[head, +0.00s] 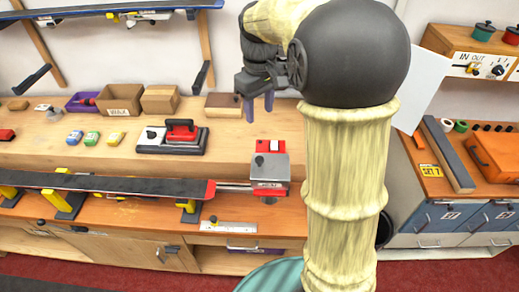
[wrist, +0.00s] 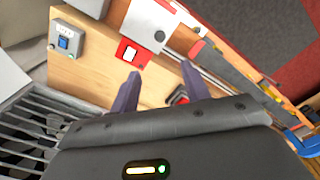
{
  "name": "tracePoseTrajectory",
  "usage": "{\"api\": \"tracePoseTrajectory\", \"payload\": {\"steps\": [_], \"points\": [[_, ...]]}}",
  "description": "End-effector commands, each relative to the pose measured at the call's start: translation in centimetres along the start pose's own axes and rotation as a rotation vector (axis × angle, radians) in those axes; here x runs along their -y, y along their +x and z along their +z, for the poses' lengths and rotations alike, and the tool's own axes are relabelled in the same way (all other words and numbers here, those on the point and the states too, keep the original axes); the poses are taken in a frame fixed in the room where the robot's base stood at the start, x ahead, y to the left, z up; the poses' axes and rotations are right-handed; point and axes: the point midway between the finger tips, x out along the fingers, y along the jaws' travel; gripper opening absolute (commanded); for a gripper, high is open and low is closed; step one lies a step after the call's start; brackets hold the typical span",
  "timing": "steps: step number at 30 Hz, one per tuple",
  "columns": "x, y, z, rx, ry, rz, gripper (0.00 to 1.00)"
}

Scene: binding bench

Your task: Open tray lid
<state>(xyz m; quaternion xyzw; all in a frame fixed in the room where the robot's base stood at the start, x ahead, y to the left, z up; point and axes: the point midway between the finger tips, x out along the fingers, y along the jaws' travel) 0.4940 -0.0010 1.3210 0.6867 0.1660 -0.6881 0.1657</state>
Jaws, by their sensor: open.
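No part is clearly marked as the tray lid, so I cannot tell which it is. A grey and red unit (head: 270,172) stands at the front of the bench beside the ski's red tip; its grey-white top also shows in the wrist view (wrist: 148,22). A flat grey-black device with a red handle (head: 180,130) lies left of it on the bench. My gripper (head: 259,106) is open and empty, above the back of the bench. In the wrist view my gripper (wrist: 160,75) points at bare wood, with a red and black object (wrist: 179,94) partly hidden between the fingers.
A long black ski (head: 110,183) lies on yellow-and-black supports along the front. Cardboard boxes (head: 160,99) and a purple bin (head: 82,102) stand at the back. An orange case (head: 495,155) is on the right counter. A switch box (wrist: 67,40) shows in the wrist view.

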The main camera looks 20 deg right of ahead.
Motion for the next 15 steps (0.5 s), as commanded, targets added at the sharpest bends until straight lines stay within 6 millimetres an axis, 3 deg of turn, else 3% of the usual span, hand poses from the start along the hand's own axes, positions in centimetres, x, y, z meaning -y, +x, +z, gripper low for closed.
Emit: {"api": "tracePoseTrajectory", "payload": {"steps": [9,15], "points": [[0.0,0.4,0.0,0.000,0.002,0.000,0.47],[0.1,2.2,0.1,0.003,0.002,-0.002,0.47]]}}
